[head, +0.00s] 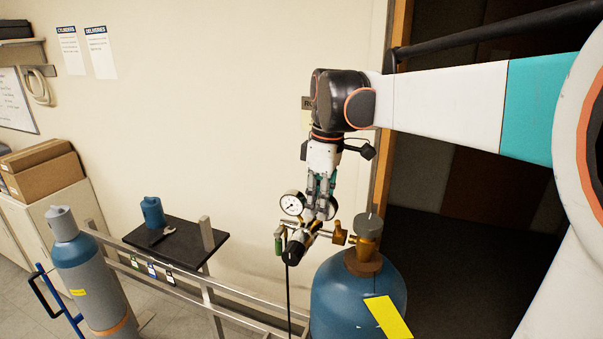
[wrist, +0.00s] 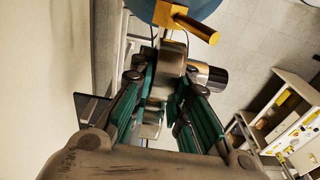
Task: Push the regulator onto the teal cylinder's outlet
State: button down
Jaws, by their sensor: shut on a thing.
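The teal cylinder (head: 340,295) stands upright at the lower middle of the head view, with a brass valve (head: 368,243) under a grey cap. In the wrist view its brass outlet (wrist: 197,28) shows at the top. My gripper (head: 321,190) points down and is shut on the regulator (head: 300,238), just left of the valve. The regulator has round white gauges, a black knob and a brass inlet facing the valve. The inlet is very close to the outlet; I cannot tell whether they touch. In the wrist view my fingers (wrist: 165,90) close around the regulator's grey body (wrist: 173,52).
A metal rail (head: 180,288) runs left of the cylinder. Behind it, a black shelf (head: 190,250) carries a small blue bottle (head: 152,212). A grey-blue cylinder (head: 88,275) stands further left. A yellow tag (head: 388,317) is on the teal cylinder. A dark doorway is at right.

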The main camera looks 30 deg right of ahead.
jog(key=shift+s+d, duration=0.35)
jog(key=shift+s, duration=0.3)
jog(key=shift+s+d, duration=0.35)
jog(key=shift+s, duration=0.25)
dwell(0.4)
jog(key=c, duration=1.4)
grip_release()
jog(key=shift+s, duration=0.1)
jog(key=shift+c, duration=0.2)
jog(key=shift+c, duration=0.5)
jog(key=shift+s+d+r+p, duration=0.1)
jog(key=shift+r+p, duration=1.1)
jog(key=shift+r, duration=0.6)
jog(key=shift+d+r+p, duration=0.1)
jog(key=shift+r+p, duration=1.05)
jog(key=shift+r, duration=0.6)
